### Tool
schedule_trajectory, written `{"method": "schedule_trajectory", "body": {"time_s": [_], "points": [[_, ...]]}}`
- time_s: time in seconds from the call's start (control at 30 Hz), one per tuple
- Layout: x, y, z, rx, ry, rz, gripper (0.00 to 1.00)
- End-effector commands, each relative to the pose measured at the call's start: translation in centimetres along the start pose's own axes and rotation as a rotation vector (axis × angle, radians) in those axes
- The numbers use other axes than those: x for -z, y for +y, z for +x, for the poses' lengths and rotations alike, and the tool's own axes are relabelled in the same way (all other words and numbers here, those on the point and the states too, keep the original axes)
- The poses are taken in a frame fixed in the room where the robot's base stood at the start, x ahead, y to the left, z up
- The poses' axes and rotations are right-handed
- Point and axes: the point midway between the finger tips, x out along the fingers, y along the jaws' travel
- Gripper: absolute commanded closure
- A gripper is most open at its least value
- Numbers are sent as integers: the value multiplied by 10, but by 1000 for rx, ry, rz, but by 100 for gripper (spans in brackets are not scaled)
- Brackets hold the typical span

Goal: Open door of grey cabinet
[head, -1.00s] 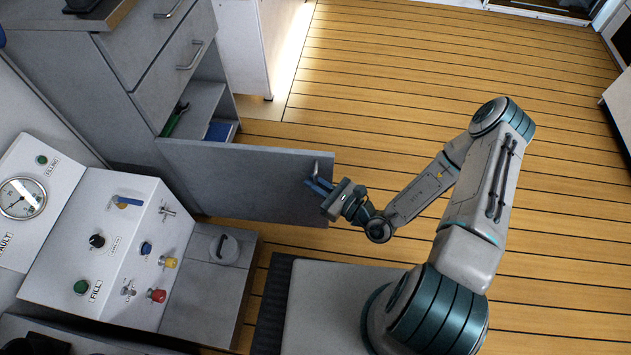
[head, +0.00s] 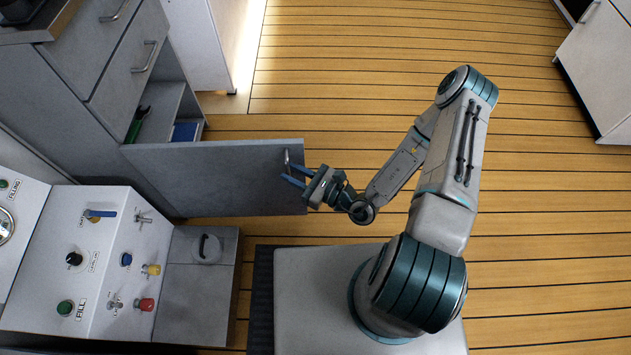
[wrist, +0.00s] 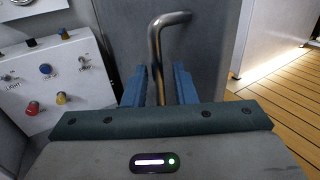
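The grey cabinet (head: 62,100) stands at the left of the head view. Its door (head: 220,185) is swung wide open and stands out from the cabinet, showing shelves with a green item (head: 138,124) and a blue item (head: 185,132). The bent metal door handle (head: 287,160) is near the door's free edge. My gripper (head: 294,175) is at this handle. In the wrist view the handle (wrist: 155,45) runs down between the two blue fingers (wrist: 160,85), which stand apart with a visible gap on the right side. The handle's lower end is hidden behind the gripper body.
A white control panel (head: 105,235) with knobs and valves stands at the lower left, with a low grey box (head: 195,285) beside it. A white cabinet (head: 590,75) is at the upper right. The wooden floor (head: 540,225) on the right is clear.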

Motion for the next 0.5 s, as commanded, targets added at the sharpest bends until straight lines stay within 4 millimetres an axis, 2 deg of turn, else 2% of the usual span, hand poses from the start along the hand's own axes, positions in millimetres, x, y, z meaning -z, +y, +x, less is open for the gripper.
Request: {"method": "schedule_trajectory", "body": {"time_s": [0.3, 0.5], "points": [[-2, 1, -72, -2, 2, 2, 75], [-1, 1, -104, -4, -1, 1, 75]]}}
